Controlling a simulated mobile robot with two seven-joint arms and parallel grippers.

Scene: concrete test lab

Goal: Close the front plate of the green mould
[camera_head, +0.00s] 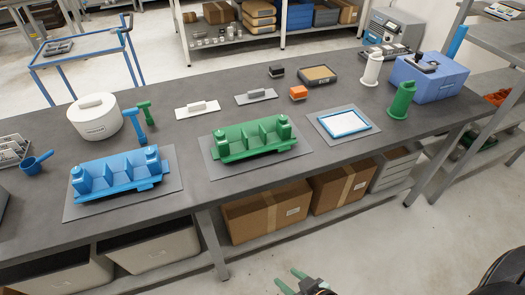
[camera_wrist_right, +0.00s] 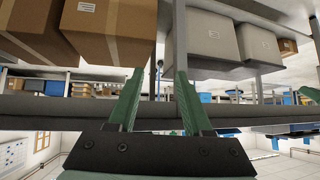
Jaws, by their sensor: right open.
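The green mould (camera_head: 252,142) stands on a grey mat (camera_head: 290,155) near the front edge of the workbench, about mid-bench. It is an open tray-like body with upright dividers and a raised block at each end. I cannot tell its front plate apart from the body at this size. My right gripper (camera_head: 287,277) is at the bottom of the head view, in front of the bench and well away from the mould. In the right wrist view its two green fingers (camera_wrist_right: 159,85) are apart with nothing between them. My left gripper is not in view.
A similar blue mould (camera_head: 118,178) stands to the left on its own mat. A blue-framed tray (camera_head: 344,123) and a green cylinder (camera_head: 401,100) stand to the right. The floor in front is clear.

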